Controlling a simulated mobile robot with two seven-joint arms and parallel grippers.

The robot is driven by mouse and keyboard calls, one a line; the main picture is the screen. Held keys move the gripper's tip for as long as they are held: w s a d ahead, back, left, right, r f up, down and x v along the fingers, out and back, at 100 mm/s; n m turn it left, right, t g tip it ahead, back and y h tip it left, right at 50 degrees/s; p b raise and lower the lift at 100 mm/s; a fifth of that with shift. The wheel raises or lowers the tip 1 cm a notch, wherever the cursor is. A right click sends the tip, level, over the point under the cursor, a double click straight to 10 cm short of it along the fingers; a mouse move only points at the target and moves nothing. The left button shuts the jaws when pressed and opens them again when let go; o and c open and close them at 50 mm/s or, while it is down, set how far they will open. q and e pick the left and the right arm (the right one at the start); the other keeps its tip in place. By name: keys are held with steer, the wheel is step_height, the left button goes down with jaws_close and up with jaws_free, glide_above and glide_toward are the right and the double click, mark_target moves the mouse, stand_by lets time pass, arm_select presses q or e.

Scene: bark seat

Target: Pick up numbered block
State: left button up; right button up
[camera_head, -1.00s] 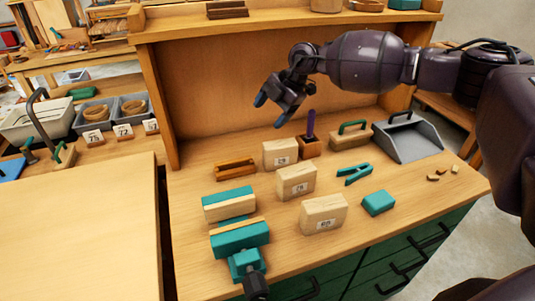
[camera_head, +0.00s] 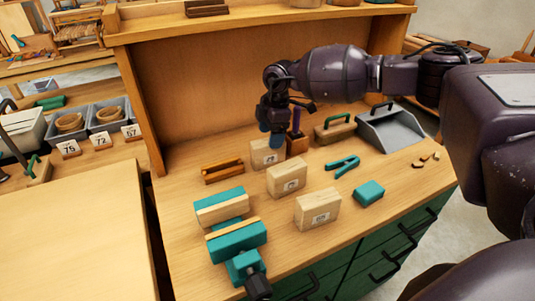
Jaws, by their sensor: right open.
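Three pale wooden numbered blocks stand in a slanting row on the bench. The rear block (camera_head: 261,155) is partly covered by my right gripper (camera_head: 273,138). The middle block (camera_head: 286,179) and the front block (camera_head: 317,210) are in full view, each with a small white number label too small to read surely. My right gripper is open, pointing down with its teal fingertips at or just in front of the rear block; I cannot tell if they touch it. My left gripper is not in view.
A teal vise (camera_head: 240,250) stands at the bench's front left. A wooden tray (camera_head: 222,170), green clamp (camera_head: 343,165), teal block (camera_head: 369,193), brush (camera_head: 334,128) and grey dustpan (camera_head: 391,129) lie around the blocks. A wooden holder (camera_head: 297,144) stands close beside the rear block.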

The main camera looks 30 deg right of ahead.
mark_target(267, 151)
steer(key=f, duration=0.4)
steer(key=a+f+b, duration=0.1)
steer(key=f, duration=0.1)
steer(key=shift+w, duration=0.3)
steer(key=shift+f, duration=0.2)
stand_by(0.8)
steer(key=shift+c, duration=0.4)
steer(key=c, duration=1)
steer(key=shift+c, duration=0.2)
